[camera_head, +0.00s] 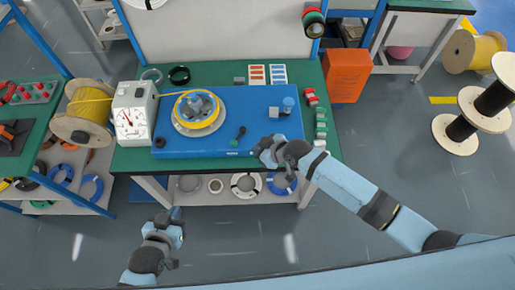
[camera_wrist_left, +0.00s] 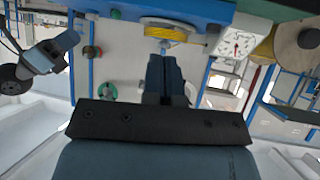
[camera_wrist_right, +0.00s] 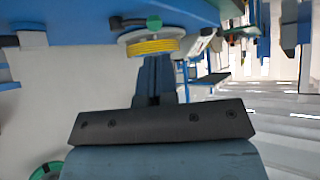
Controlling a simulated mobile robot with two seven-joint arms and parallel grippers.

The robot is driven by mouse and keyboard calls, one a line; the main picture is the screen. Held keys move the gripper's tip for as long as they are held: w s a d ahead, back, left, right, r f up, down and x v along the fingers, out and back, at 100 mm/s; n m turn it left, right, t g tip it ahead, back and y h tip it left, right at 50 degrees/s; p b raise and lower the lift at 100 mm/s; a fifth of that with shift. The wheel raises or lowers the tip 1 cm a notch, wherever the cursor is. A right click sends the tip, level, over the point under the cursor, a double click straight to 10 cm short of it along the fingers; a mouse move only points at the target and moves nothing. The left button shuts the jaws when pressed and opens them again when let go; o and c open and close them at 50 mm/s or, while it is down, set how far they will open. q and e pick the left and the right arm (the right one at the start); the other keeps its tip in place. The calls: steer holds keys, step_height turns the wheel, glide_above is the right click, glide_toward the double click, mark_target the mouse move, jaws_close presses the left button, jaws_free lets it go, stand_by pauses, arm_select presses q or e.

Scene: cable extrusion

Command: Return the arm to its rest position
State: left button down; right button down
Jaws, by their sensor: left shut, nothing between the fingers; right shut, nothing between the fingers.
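My left gripper (camera_head: 176,214) is low in front of the workbench, over the floor and clear of everything. It is shut and empty, and its closed fingers show in the left wrist view (camera_wrist_left: 165,72). My right gripper (camera_head: 260,148) is at the front right edge of the blue board (camera_head: 265,120) on the bench. It is shut and empty, and its fingers show in the right wrist view (camera_wrist_right: 157,72). Whether it touches the board cannot be told. A yellow cable coil (camera_head: 181,110) lies around a grey-blue hub on the board, left of my right gripper.
A white dial gauge (camera_head: 128,122) stands at the bench's left end beside a yellow cable spool (camera_head: 75,128). An orange box (camera_head: 346,72) stands at the bench's right. Cable rings (camera_head: 245,184) lie on the shelf below. The floor (camera_head: 245,245) in front is open.

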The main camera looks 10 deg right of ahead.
stand_by(0.6)
steer(key=s+d+r+m+t+h, duration=0.1)
steer(key=s+d+m+t+h, duration=0.3)
steer(key=s+d, duration=1.1)
steer(key=s+m, duration=0.2)
steer(key=m, duration=0.1)
steer(key=shift+s+d+m+t+h, duration=0.2)
steer(key=shift+s+m+t+h, duration=0.1)
steer(key=shift+s+m+h, duration=0.1)
